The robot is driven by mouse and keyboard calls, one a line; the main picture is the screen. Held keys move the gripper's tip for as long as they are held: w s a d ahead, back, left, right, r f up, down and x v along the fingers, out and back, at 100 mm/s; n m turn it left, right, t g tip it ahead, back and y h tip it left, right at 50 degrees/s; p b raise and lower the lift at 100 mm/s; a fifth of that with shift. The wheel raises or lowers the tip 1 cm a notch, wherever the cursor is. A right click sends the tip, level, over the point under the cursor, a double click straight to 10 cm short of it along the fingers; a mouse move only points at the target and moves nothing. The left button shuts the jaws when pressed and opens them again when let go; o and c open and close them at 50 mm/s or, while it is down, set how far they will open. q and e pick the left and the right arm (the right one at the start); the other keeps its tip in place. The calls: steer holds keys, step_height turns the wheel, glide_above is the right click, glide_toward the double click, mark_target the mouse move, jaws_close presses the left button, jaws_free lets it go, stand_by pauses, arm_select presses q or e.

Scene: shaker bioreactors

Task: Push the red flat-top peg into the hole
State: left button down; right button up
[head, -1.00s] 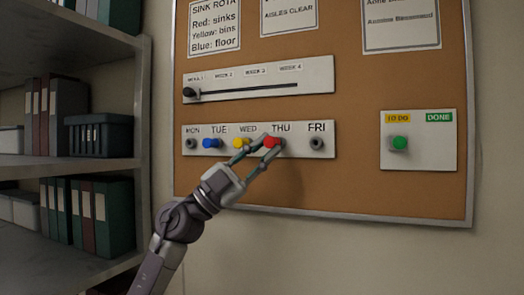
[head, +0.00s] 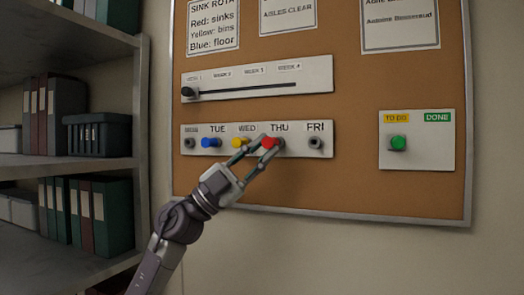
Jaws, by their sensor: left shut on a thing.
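The red flat-top peg (head: 269,142) is at the THU place on the white weekday strip (head: 300,148). My left gripper (head: 262,147) comes from below left and is shut on the red peg, its fingers on either side of it. How deep the peg sits in its hole cannot be told, as the fingers and peg cover it. My right gripper is not in view.
A blue peg (head: 210,142) stands at TUE and a yellow peg (head: 239,142) at WED, close to my fingers. A slider panel (head: 310,75) is above. A TO DO/DONE panel (head: 430,155) with a green knob (head: 398,143) is at right. Shelves (head: 70,165) stand at left.

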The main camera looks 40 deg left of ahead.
arm_select(q)
steer(key=shift+w+a+p, duration=0.25)
steer(key=shift+w+p, duration=0.35)
steer(key=shift+w, duration=0.5)
stand_by(1.2)
steer(key=c, duration=1)
jaws_free()
